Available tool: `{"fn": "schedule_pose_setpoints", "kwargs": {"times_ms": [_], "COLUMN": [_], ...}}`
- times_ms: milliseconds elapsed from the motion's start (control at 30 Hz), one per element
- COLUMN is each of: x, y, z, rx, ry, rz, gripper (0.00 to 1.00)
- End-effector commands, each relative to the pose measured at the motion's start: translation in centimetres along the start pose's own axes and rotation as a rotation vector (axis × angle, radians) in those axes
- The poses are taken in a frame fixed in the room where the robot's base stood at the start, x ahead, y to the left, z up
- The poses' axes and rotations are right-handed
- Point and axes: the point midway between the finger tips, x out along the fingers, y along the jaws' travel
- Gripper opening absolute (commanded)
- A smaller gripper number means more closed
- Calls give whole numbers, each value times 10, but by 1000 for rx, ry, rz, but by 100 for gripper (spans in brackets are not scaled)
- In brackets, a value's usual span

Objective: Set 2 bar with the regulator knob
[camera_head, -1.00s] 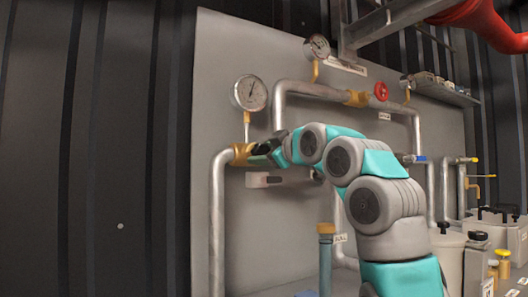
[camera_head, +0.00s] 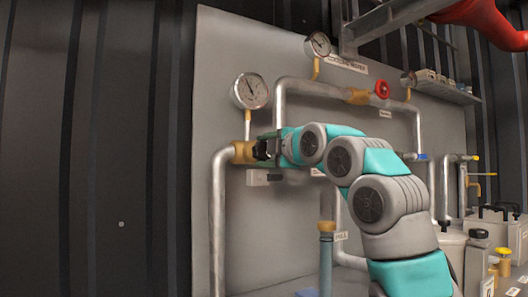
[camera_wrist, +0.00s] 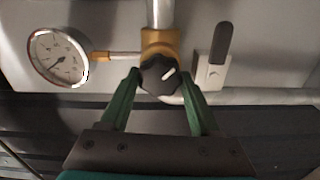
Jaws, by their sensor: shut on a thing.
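The regulator knob (camera_wrist: 160,75) is black and ribbed with a white pointer mark, mounted on a brass body (camera_wrist: 160,43). In the wrist view my gripper (camera_wrist: 160,82) has its two green fingers closed against opposite sides of the knob. The knob's white mark points up and to the right there. In the head view my gripper (camera_head: 268,149) is at the brass fitting (camera_head: 243,152), and the knob is mostly covered. A round white gauge (camera_head: 249,90) stands above the fitting, its needle leaning up and left. The gauge also shows in the wrist view (camera_wrist: 58,58); its numbers are too small to read.
A grey lever on a pale block (camera_wrist: 212,60) sits close beside the knob in the wrist view. Pipes (camera_head: 217,220) run along the panel. A red handwheel (camera_head: 382,90) and another gauge (camera_head: 317,44) are higher up. The wall at left is clear.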

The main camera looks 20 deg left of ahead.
Motion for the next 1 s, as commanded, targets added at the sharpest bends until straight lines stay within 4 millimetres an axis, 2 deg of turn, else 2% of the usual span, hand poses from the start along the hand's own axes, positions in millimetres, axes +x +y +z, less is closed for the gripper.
{"fn": "schedule_pose_setpoints", "kwargs": {"times_ms": [667,700,933,1000], "x": [1,1,0,0], "y": [-2,-2,-1,-1], "z": [-1,-1,-1,-1], "rx": [-55,-55,-55,-55], "ry": [3,3,2,1], "rz": [-4,-4,-2,-2], "gripper": [8,68,93,93]}}
